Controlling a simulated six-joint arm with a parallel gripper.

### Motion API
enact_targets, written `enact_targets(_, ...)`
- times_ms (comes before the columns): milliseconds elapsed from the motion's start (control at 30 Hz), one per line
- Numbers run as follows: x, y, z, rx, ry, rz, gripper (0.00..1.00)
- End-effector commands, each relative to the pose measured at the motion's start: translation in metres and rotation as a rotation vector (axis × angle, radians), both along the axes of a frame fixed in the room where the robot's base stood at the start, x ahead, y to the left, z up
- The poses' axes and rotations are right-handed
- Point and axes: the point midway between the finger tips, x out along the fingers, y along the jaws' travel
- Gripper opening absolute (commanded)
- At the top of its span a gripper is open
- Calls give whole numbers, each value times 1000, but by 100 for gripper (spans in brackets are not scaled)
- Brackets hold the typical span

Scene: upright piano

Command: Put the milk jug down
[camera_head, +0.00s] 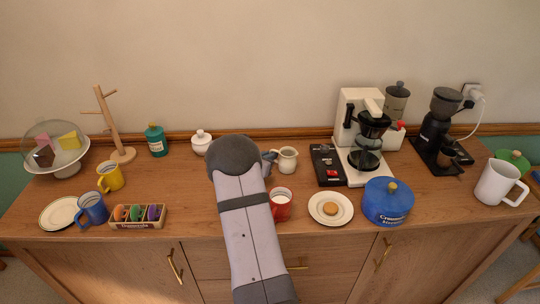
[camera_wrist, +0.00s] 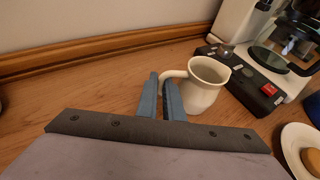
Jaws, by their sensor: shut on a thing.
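The milk jug (camera_head: 287,160) is a small cream-white jug with a handle on its left side. It stands upright at the back middle of the wooden sideboard, or very close above it; I cannot tell if its base touches. In the wrist view the jug (camera_wrist: 203,86) is just ahead and right of my gripper, its open mouth showing. My gripper (camera_wrist: 167,84) has its two blue fingers shut on the jug's handle. In the head view the gripper (camera_head: 269,158) is partly hidden behind my arm.
Right of the jug are a black scale (camera_head: 327,166) with a red button and a white coffee maker (camera_head: 351,130). A red mug (camera_head: 281,206) and a plate with a biscuit (camera_head: 331,208) stand in front. A white sugar bowl (camera_head: 201,143) is to the left.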

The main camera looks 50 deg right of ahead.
Motion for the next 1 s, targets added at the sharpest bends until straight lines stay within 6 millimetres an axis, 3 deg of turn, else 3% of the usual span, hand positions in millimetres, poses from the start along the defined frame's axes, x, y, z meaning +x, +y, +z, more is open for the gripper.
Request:
enact_targets(300,0,0,-3,-2,0,0,0)
enact_targets(333,0,0,-3,0,0,0,12)
enact_targets(400,0,0,-2,0,0,0,26)
enact_targets(833,0,0,2,0,0,0,26)
enact_targets(1000,-1,16,7,-1,-2,4,26)
